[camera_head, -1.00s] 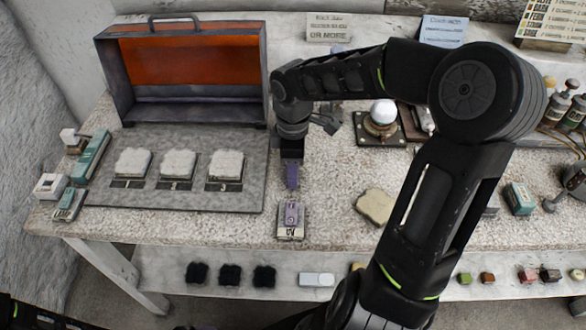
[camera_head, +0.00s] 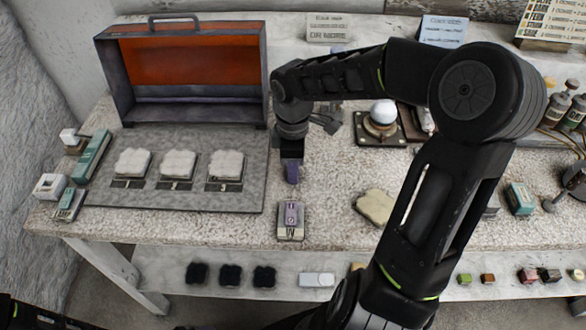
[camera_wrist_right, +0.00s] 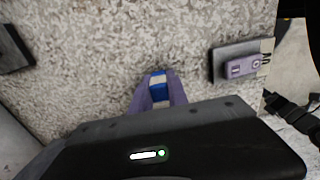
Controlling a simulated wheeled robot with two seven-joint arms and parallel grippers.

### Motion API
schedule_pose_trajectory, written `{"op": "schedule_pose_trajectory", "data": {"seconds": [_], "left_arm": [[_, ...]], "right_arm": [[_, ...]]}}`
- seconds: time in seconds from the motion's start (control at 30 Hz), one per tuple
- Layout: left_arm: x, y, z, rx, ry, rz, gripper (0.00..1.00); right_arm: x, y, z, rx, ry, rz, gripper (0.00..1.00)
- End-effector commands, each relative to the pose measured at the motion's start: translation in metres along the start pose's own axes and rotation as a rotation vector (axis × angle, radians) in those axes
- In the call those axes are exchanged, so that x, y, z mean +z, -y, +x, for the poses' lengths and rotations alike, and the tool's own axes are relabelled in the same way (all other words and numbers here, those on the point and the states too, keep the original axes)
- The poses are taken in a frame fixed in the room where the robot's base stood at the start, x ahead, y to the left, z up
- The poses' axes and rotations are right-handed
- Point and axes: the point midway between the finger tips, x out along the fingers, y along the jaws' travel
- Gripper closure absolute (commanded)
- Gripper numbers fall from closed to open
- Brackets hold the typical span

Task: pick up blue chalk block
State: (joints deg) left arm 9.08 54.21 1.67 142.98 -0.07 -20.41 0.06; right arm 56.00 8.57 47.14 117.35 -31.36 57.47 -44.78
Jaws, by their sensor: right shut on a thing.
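A small blue block with a pale band (camera_wrist_right: 157,84) shows between my fingers in the right wrist view. My right gripper (camera_wrist_right: 157,92) has purple fingers and is shut on this block, one finger on each side. In the head view the right gripper (camera_head: 292,180) points down over the worktop, right of the grey mat; the block is hidden there. I cannot tell whether the block touches the worktop. My left gripper is not in view.
A purple-topped device on a plate (camera_head: 290,219) lies just in front of the right gripper. An open orange-lined case (camera_head: 187,62) and a grey mat with white pads (camera_head: 196,199) are left. A white sphere on a stand (camera_head: 383,112) and a beige slab (camera_head: 374,205) are right.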

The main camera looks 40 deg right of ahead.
Motion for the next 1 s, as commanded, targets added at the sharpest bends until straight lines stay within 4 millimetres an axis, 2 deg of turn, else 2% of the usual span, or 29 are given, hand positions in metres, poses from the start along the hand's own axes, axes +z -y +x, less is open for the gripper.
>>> {"op": "schedule_pose_trajectory", "data": {"seconds": [0.57,0.77,1.0], "left_arm": [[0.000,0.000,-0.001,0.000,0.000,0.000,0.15],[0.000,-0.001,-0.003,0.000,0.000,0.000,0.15],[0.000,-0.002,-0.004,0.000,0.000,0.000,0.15]], "right_arm": [[0.000,-0.001,-0.005,0.002,0.001,0.000,1.00],[0.000,-0.001,-0.033,0.005,0.001,0.000,1.00],[-0.001,-0.001,-0.079,0.004,-0.001,0.000,1.00]]}}
